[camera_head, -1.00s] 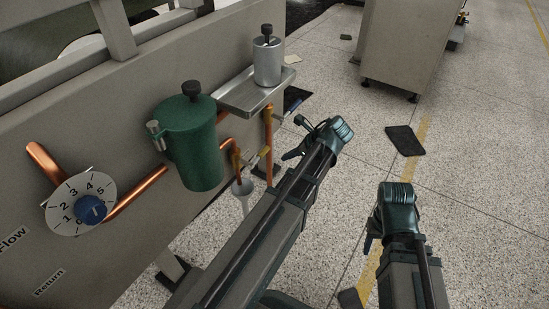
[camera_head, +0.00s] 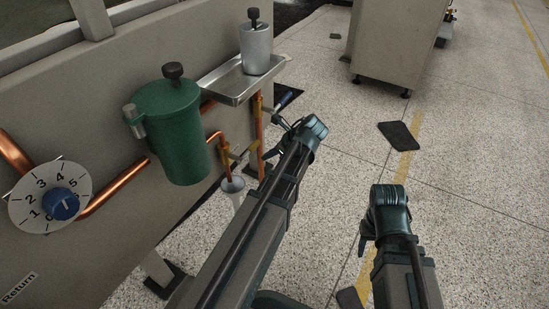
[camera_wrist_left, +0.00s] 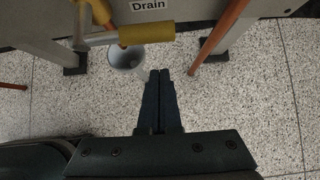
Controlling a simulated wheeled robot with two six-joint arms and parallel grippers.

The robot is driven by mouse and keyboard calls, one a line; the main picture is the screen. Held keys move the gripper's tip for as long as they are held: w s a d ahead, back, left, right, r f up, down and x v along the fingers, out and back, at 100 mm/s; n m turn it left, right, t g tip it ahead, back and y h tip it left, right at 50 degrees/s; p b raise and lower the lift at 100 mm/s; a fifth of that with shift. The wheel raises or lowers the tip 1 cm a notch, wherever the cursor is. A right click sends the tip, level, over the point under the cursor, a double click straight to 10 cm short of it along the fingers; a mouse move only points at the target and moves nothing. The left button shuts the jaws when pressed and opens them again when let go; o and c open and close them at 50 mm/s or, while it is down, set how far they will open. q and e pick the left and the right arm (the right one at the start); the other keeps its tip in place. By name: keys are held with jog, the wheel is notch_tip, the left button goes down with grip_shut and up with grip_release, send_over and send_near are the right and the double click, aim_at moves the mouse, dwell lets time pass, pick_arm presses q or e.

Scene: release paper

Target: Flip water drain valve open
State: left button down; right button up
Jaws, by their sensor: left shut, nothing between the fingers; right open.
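The drain valve's yellow handle (camera_wrist_left: 147,33) lies across the upper left of the left wrist view, under a "Drain" label (camera_wrist_left: 150,4) and above a grey funnel (camera_wrist_left: 126,58). In the head view, the valve area sits by the copper pipes below the green canister, partly hidden; the funnel (camera_head: 233,186) is below it. My left gripper (camera_wrist_left: 160,73) is shut and empty, its tips just below and right of the handle, apart from it in the picture. It is also in the head view (camera_head: 268,154), right of the pipes. My right gripper (camera_head: 362,246) is open, away over the floor.
The green canister (camera_head: 180,130), metal tray (camera_head: 236,80) with a silver cylinder (camera_head: 256,50), and dial (camera_head: 48,197) are on the machine's panel. A vertical copper pipe (camera_wrist_left: 220,36) stands right of my left fingertips. The speckled floor at right is mostly clear.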

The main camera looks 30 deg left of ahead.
pick_arm(q)
jog(key=shift+w+a+r+p, duration=0.1)
jog(key=shift+a+r+p, duration=0.3)
jog(key=shift+a+p, duration=0.3)
jog(key=shift+a+r+p, duration=0.4)
jog(key=shift+a+p, duration=0.05)
jog(key=shift+a, duration=0.3)
pick_arm(e)
jog(key=shift+r, duration=0.75)
